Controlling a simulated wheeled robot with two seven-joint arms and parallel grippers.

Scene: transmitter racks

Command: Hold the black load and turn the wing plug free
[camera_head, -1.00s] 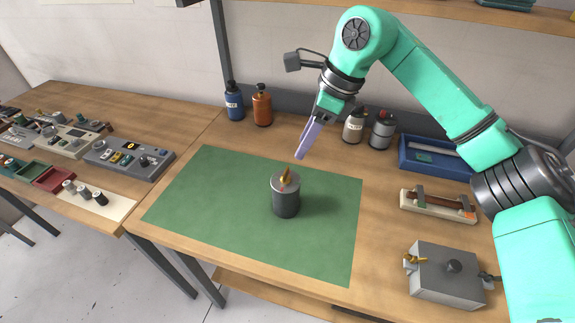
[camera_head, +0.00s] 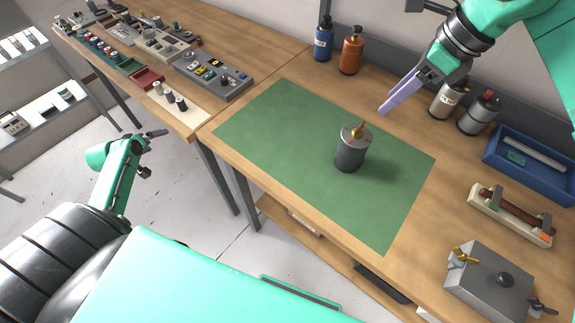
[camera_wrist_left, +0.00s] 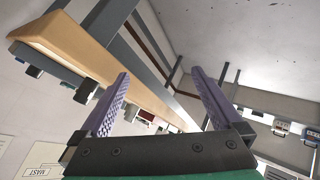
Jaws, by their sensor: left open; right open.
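The black load (camera_head: 350,156) is a dark cylinder with a light grey top, upright on the green mat (camera_head: 270,120). The brass wing plug (camera_head: 358,131) stands up from its top. My right gripper (camera_head: 388,110) hangs open and empty above the mat's far edge, behind and to the right of the load, apart from it. My left gripper (camera_head: 152,140) is low at the left, off the bench and far from the load. In the left wrist view its fingers (camera_wrist_left: 160,95) are spread with nothing between them.
A grey box with a brass fitting (camera_head: 490,280) sits at the bench's right front. Bottles (camera_head: 350,50), a blue tray (camera_head: 530,165) and a cream block (camera_head: 510,215) stand around the mat. A second bench (camera_head: 190,35) holds several devices. The mat around the load is clear.

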